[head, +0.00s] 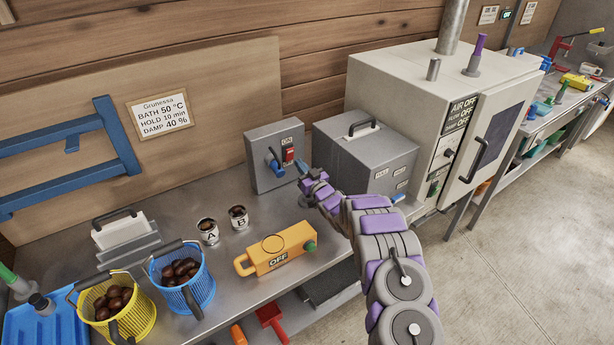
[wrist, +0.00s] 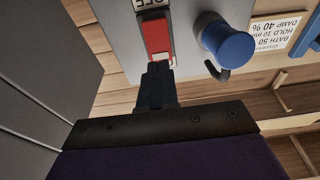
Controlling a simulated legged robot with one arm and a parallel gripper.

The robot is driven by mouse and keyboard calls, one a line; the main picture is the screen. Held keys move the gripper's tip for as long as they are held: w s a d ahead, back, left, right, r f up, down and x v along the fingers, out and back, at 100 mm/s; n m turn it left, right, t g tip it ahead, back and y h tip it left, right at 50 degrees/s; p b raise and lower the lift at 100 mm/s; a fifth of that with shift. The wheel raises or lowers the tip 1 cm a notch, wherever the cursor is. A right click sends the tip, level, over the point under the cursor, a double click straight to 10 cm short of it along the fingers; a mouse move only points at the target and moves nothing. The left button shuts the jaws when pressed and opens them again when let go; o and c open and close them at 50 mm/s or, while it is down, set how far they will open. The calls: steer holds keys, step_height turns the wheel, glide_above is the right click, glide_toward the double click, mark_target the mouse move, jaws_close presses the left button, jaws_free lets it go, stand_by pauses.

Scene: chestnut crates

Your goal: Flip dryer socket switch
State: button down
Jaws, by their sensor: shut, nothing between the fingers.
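A grey socket box (head: 262,146) stands upright at the back of the bench. Its red rocker switch (head: 288,155) is on the right of its front, with a small label above it. A blue plug (head: 275,167) is at the left. The wrist view shows the box upside down, with the red switch (wrist: 157,38) and blue plug (wrist: 230,45). My gripper (head: 303,170) is shut and empty before the switch. In the wrist view its dark fingertips (wrist: 158,75) overlap one end of the switch; I cannot tell whether they touch. The pale cabinet (head: 400,75) displays AIR OFF.
A grey lidded box (head: 365,150) stands close right of the socket box. An orange device (head: 277,248) marked OFF, two cups (head: 208,232) (head: 238,217), and blue (head: 190,285) and yellow (head: 122,310) baskets of chestnuts stand on the bench in front and left.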

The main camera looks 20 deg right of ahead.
mark_target(290, 152)
steer(key=shift+b+x, duration=0.55)
steer(key=shift+x, duration=1.7)
steer(key=shift+r, duration=0.15)
steer(key=r+p, duration=0.1)
steer(key=g+p, duration=0.1)
steer(key=p, duration=0.1)
steer(key=shift+w+a+r+g+h, duration=0.15)
steer(key=shift+w+r+g+h, duration=0.15)
steer(key=shift+r, duration=0.1)
steer(key=shift+f, duration=0.4)
steer(key=shift+s+b, duration=0.1)
steer(key=shift+b, duration=0.2)
